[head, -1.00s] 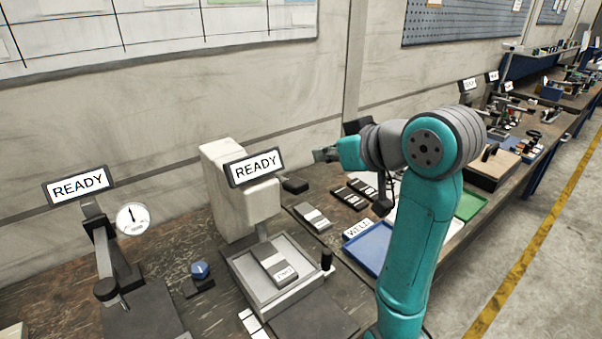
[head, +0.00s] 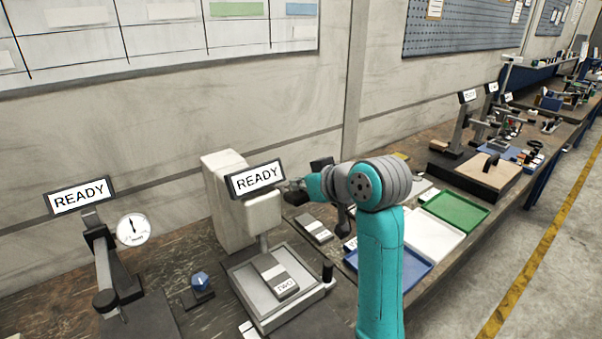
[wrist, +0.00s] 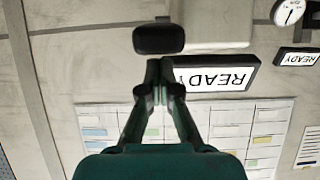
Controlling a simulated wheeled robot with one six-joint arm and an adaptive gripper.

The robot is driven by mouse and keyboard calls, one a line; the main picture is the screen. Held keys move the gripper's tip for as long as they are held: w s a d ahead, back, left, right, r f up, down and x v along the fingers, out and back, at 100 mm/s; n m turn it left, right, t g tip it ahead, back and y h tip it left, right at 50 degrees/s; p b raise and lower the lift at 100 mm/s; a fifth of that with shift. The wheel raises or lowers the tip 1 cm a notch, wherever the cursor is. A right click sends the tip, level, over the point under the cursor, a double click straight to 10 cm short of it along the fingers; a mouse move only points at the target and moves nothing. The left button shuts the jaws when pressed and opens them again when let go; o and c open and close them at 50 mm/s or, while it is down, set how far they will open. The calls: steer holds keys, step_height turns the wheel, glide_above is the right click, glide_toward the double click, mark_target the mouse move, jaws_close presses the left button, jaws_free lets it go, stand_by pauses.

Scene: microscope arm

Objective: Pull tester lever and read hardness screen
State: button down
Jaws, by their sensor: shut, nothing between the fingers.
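The cream tester (head: 228,197) stands on the bench, and its tilted screen (head: 256,180) reads READY. The same screen is upside down in the wrist view (wrist: 232,78). A dark rounded handle (head: 297,197), which looks like the lever, sticks out at the right of the tester head. It also shows in the wrist view (wrist: 158,38). My gripper (head: 288,184) is shut and empty beside the handle. In the wrist view its fingertips (wrist: 160,66) lie just short of the handle; contact cannot be told. A grey block marked TWO (head: 278,277) lies on the tester's plate.
A second stand with a READY screen (head: 80,195) and dial gauge (head: 133,229) is at left. Blue (head: 400,270), white (head: 432,238) and green (head: 455,211) trays lie to the right. Blocks lie behind my arm.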

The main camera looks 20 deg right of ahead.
steer(key=shift+s+f, duration=0.1)
steer(key=shift+f, duration=0.2)
